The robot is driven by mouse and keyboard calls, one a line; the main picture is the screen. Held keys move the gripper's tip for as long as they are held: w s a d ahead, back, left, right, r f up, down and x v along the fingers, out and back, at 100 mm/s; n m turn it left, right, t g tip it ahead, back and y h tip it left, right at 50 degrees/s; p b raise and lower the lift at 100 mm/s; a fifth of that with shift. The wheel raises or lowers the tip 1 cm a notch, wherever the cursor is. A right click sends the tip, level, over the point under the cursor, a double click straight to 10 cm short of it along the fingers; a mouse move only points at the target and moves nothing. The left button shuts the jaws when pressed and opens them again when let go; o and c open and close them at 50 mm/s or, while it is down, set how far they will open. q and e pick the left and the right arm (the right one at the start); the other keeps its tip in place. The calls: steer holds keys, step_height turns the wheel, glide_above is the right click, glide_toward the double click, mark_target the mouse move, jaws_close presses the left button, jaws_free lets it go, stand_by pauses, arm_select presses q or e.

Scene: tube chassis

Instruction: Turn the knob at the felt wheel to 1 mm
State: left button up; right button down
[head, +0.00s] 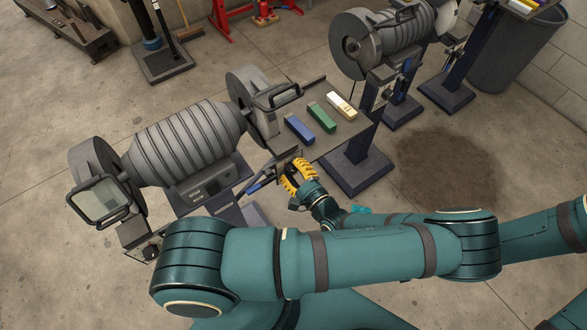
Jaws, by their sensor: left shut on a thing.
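The near grinder (190,140) has a ribbed grey motor body, with a guarded wheel at each end. My left gripper (298,175), with yellow fingers, is at the small rest below the right wheel housing (250,100). It is shut on a small part there, apparently the knob, which the fingers hide. I cannot read any scale or gap. Which wheel is felt is hard to tell, as the guards cover the wheel faces. A lever with a blue grip (260,185) is just left of the fingers. My right gripper is not in view.
A blue bar (299,130), a green bar (321,118) and a white-yellow bar (341,106) lie on a tray right of the grinder. A second grinder (390,45) on a pedestal stands behind. A dark stain (447,172) marks the open floor at right.

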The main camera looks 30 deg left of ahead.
arm_select(q)
steer(key=n, duration=0.6)
steer(key=shift+n, duration=0.3)
steer(key=n+p, duration=0.1)
steer(key=n, duration=0.5)
steer(key=shift+f, duration=0.2)
steer(key=shift+n, duration=0.3)
steer(key=o, duration=1.2)
steer(key=shift+a+f, duration=0.1)
